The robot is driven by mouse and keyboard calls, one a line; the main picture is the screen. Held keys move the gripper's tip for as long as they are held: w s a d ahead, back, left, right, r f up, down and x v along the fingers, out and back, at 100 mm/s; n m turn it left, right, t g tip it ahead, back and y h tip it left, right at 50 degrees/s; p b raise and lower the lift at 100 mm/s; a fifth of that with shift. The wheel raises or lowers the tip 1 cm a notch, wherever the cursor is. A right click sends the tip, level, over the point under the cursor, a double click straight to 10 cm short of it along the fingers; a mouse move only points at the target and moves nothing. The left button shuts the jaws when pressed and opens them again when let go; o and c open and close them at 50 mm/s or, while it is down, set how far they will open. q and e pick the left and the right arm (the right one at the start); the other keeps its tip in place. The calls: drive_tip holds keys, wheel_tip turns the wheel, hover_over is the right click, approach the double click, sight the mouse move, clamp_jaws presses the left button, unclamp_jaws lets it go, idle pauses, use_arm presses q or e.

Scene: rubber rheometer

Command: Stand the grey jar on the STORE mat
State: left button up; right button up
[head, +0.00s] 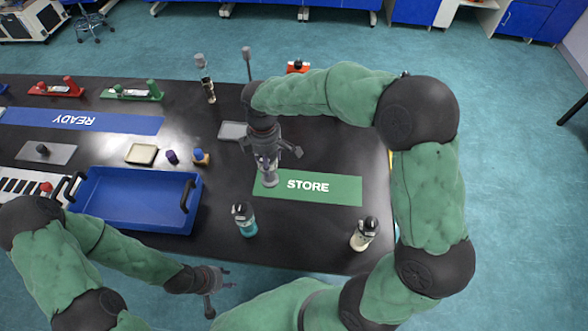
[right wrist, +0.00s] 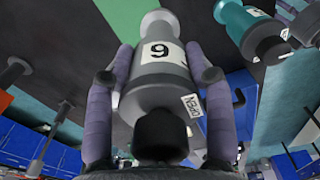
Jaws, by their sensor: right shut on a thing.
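The green STORE mat (head: 335,191) lies on the black table. The grey jar (head: 270,180) is at the mat's left end, mostly covered by my right gripper (head: 267,162). In the right wrist view, the grey jar (right wrist: 160,88) shows a white number label, a small tag and a dark end. My right gripper's fingers (right wrist: 158,62) close on both sides of it. Part of the green mat (right wrist: 135,14) shows beyond the jar. I cannot tell whether its base touches the mat. My left gripper (head: 220,288) is open and empty off the table's front edge.
A teal bottle (head: 246,222) and a cream bottle (head: 363,236) stand in front of the mat. A blue tray (head: 130,217) is to the left, with a blue READY mat (head: 85,121) behind it. The mat's right part is clear.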

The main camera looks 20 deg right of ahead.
drive_tip(key=w+d+f+b, duration=0.2)
drive_tip(key=d+f, duration=0.6)
drive_tip(key=f, duration=0.2)
drive_tip(key=shift+f+b, duration=0.2)
drive_tip(key=shift+b, duration=0.15)
drive_tip(key=shift+f, duration=0.15)
drive_tip(key=o, duration=1.3)
wheel_tip(320, 180, up, 12)
drive_tip(key=p, duration=0.2)
drive_tip(key=shift+r+p, duration=0.2)
drive_tip(key=shift+p, duration=0.2)
